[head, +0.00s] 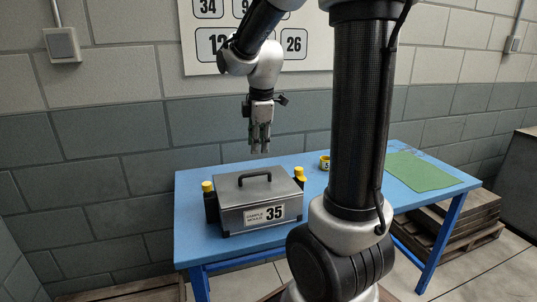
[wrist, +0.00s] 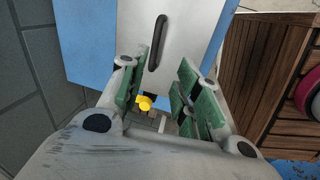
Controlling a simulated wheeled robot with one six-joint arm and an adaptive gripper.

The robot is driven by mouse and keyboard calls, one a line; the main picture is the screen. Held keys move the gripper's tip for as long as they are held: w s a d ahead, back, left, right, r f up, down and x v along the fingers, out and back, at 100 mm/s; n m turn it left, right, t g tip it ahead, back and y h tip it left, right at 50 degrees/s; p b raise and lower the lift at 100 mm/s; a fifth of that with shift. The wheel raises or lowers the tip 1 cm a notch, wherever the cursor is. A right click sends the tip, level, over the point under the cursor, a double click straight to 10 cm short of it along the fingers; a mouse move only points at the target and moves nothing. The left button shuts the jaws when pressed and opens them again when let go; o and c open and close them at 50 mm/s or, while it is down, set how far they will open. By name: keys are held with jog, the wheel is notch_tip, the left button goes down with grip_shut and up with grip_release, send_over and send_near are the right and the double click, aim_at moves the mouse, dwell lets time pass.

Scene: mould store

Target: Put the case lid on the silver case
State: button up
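The silver case (head: 240,217) stands on the blue table and bears a label reading "35". The grey case lid (head: 240,190), with a dark handle (head: 255,176) on top, sits level on the case. In the wrist view the lid (wrist: 182,50) and its handle (wrist: 157,43) show beyond my fingers. My gripper (head: 259,150) hangs above the lid, pointing down, clear of the handle. Its green-padded fingers (wrist: 160,85) are apart with nothing between them.
Yellow-capped dark bottles stand at the case's left (head: 209,202) and right (head: 299,178). A small yellow-and-black item (head: 324,162) and a green mat (head: 420,171) lie farther right on the blue table (head: 190,240). Wooden pallets (head: 455,232) lie below.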

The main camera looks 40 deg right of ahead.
jog(key=s+a+r+m+t, duration=0.1)
jog(key=s+a+r+m, duration=0.1)
jog(key=s+m, duration=0.5)
jog(key=s+a+r+m, duration=0.2)
jog(key=s+m, duration=0.4)
jog(key=s, duration=0.7)
jog(key=shift+m+t+y, duration=0.3)
jog(key=shift+m+t, duration=0.1)
jog(key=shift+r, duration=0.1)
